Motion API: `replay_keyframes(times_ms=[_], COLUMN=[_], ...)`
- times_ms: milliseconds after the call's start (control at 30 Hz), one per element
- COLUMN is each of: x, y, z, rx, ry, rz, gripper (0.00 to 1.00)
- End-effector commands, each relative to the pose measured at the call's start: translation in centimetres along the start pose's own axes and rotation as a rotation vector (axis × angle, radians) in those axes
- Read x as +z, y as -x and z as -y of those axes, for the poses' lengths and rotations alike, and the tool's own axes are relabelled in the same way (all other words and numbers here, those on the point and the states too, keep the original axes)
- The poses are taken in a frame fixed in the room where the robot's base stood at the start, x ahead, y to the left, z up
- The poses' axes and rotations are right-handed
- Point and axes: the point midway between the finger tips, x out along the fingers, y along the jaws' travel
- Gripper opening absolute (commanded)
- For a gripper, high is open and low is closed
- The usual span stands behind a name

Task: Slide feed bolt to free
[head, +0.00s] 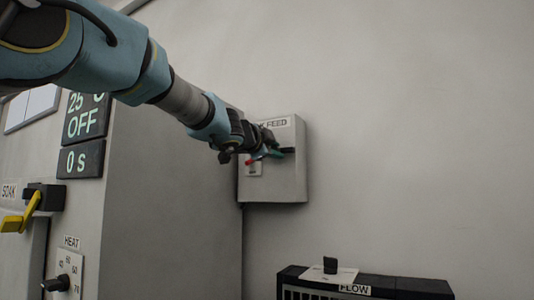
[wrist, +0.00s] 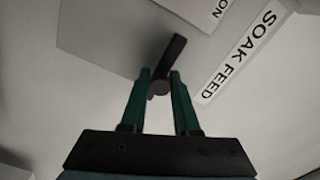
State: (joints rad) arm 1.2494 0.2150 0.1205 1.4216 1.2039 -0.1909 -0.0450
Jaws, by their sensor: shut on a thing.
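The feed fixture is a pale box (head: 285,186) on the back wall, with a label partly reading "FEED" in the head view. In the wrist view the label (wrist: 238,58) reads "SOAK FEED". Beside it is a dark bar-shaped handle with a round end (wrist: 172,58), which I take for the feed bolt. My gripper (head: 272,154) is at the front of the box. In the wrist view its green fingers (wrist: 160,88) are shut on the round lower end of the handle. In the head view my gripper hides much of the handle.
A large grey cabinet (head: 170,190) stands left of the box, with displays (head: 86,115), a yellow lever (head: 20,221) under "SOAK" and a "HEAT" knob (head: 61,283). A black unit marked "FLOW" (head: 400,284) stands lower right. The wall right of the box is clear.

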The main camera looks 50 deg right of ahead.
Motion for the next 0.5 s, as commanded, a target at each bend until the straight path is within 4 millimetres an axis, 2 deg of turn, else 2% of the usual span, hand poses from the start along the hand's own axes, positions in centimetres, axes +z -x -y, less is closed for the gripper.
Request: replay_keyframes(times_ms=[167,200,400,500], x=[-0.42,-0.44,-0.31,-0.26], y=[-0.04,-0.04,-0.03,-0.03], z=[-0.2,-0.21,-0.16,-0.14], rx=[0.003,0.004,0.003,0.003], ry=[0.004,0.004,0.002,0.001], rz=[-0.008,-0.009,-0.006,-0.006], gripper=[0.0,0.33,0.55,0.55])
